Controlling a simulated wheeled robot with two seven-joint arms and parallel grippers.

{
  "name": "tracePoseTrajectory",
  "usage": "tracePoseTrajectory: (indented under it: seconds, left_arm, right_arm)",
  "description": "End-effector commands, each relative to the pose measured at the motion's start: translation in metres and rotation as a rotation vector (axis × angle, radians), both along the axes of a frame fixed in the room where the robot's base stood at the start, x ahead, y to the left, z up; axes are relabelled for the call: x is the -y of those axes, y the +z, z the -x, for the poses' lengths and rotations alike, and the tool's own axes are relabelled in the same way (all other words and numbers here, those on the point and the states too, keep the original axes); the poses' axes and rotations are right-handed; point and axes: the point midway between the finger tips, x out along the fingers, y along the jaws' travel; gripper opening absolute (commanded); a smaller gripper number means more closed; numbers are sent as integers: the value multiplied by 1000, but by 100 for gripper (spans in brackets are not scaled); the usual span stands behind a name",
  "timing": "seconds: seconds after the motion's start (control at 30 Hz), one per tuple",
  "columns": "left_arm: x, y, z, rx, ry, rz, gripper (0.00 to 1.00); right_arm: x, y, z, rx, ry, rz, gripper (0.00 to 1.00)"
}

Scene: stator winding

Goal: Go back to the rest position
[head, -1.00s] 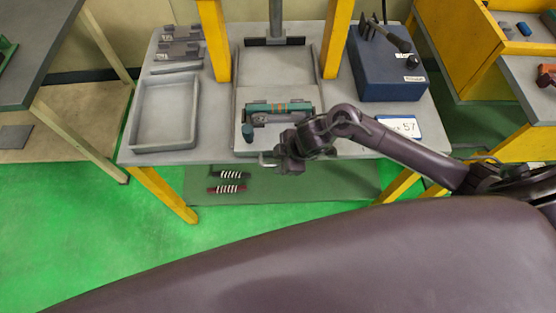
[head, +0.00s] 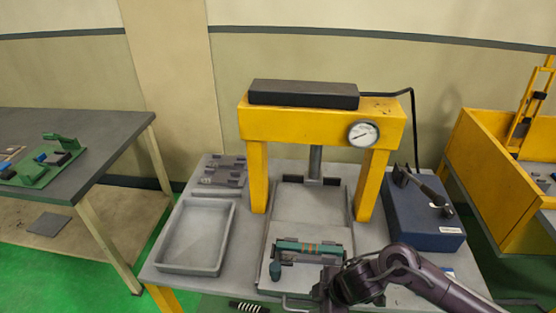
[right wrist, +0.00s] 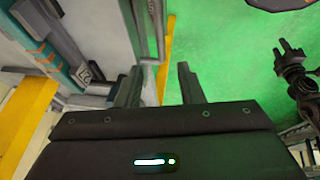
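My right gripper (right wrist: 160,85) is open, with its two fingers apart in the right wrist view. A grey bent handle (right wrist: 143,45) passes near and between the fingers there; I cannot tell if they touch it. The handle also shows at the front of the press's sliding plate in the head view (head: 292,303). My right arm reaches in from the lower right of the head view, with its gripper at the bottom edge, partly cut off. My left gripper is outside the head view. A dark jointed part with prongs at the right of the right wrist view looks like my left gripper (right wrist: 284,48).
A teal part with orange bands (head: 308,248) lies on the plate under the yellow press (head: 322,125). A grey tray (head: 160,262) is left of it, a blue box (head: 425,232) right. Side tables stand left and right. Green floor is free between the tables.

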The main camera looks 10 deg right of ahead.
Motion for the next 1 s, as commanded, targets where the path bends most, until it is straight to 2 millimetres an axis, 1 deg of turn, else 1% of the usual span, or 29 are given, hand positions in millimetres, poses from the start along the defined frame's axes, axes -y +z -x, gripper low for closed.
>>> tracePoseTrajectory:
  seconds: [0.07, 0.17, 0.23, 0.3, 0.37, 0.4, 0.5, 0.67, 0.87, 1.0]
  left_arm:
    - [0, 0, 0, -1, 0, 0, 36]
    - [0, 0, 1, -1, 0, 0, 36]
    - [0, 0, 1, -1, 0, 0, 36]
    - [0, 0, 1, -1, 0, 1, 36]
    - [0, 0, 1, -1, 0, 1, 36]
    - [1, 0, 1, -2, 0, 1, 36]
    - [0, 0, 1, -2, 0, 1, 36]
    - [0, 0, 2, -3, 0, 0, 36]
    - [0, 0, 2, -3, -1, 0, 36]
    - [0, 0, 2, -3, 0, 0, 36]
  right_arm:
    - [-4, 1, 0, 8, -2, -6, 34]
    - [-26, 8, -2, 58, -33, -39, 34]
    - [-49, 22, -5, 118, -96, -81, 34]
    - [-65, 42, -7, 174, -214, -119, 34]
    - [-65, 58, -8, 197, -337, -136, 34]
    - [-60, 66, -6, 197, -418, -139, 34]
    - [-42, 78, 1, 170, -588, -131, 34]
    - [-11, 84, 25, 80, -804, -108, 34]
    - [23, 84, 64, -69, -1023, -79, 34]
    - [41, 84, 96, -187, -1155, -61, 34]
